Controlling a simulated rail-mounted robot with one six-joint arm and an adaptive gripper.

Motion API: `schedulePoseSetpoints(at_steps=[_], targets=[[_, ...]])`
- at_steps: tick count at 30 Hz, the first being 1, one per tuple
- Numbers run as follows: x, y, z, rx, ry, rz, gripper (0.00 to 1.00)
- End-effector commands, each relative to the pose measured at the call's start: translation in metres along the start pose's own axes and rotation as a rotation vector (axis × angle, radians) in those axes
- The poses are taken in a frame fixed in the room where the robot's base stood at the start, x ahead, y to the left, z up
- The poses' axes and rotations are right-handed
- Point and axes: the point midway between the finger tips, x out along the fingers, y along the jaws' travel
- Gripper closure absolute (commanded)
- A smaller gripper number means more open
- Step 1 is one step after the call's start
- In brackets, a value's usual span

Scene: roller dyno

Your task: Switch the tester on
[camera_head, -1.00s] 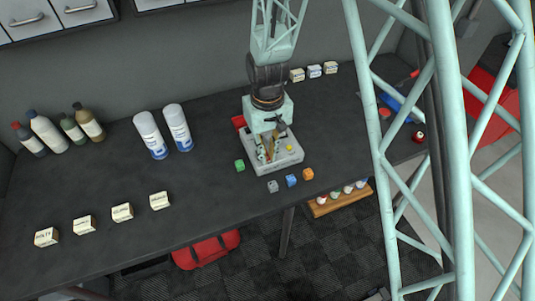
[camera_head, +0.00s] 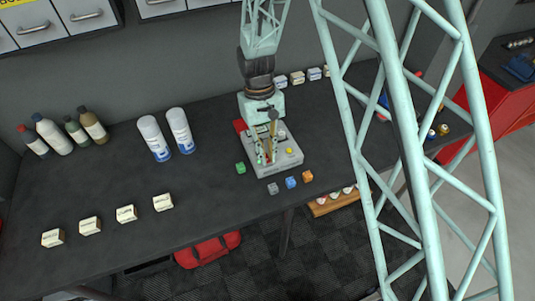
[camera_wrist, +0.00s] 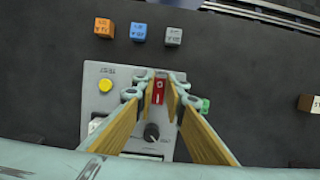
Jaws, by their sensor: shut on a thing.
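The tester (camera_head: 291,160) is a pale grey box on the dark bench. In the wrist view its panel (camera_wrist: 102,126) carries a red rocker switch (camera_wrist: 158,90) with white marks, a yellow button (camera_wrist: 105,85) and a black knob (camera_wrist: 152,132). My gripper (camera_head: 264,160) points down over the tester in the head view. In the wrist view my gripper's fingertips (camera_wrist: 158,82) stand on either side of the red switch and are shut on it. Which way the rocker is tipped cannot be told.
Green (camera_head: 241,168), grey (camera_head: 273,188), blue (camera_head: 291,182) and orange (camera_head: 307,176) cubes lie close to the tester. Two white spray cans (camera_head: 154,138) and several bottles (camera_head: 52,134) stand to the left. Several labelled blocks (camera_head: 126,213) sit along the front left, with bare bench between.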

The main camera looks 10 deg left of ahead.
Motion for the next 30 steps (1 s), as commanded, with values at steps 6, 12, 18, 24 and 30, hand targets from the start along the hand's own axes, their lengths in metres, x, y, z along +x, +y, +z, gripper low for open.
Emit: schedulePoseSetpoints(at_steps=[6,12,18,24,30], targets=[[-0.0005,-0.0001,-0.003,-0.001,-0.072,0.0,0.99],[-0.0011,-0.0001,-0.004,-0.001,-0.133,0.0,0.99],[-0.0016,-0.0001,-0.0044,0.0,-0.158,0.0,0.99],[-0.0016,-0.0001,-0.0042,0.0,-0.159,0.0,0.99],[-0.0018,0.0,-0.0042,0.0,-0.158,0.0,0.76]])
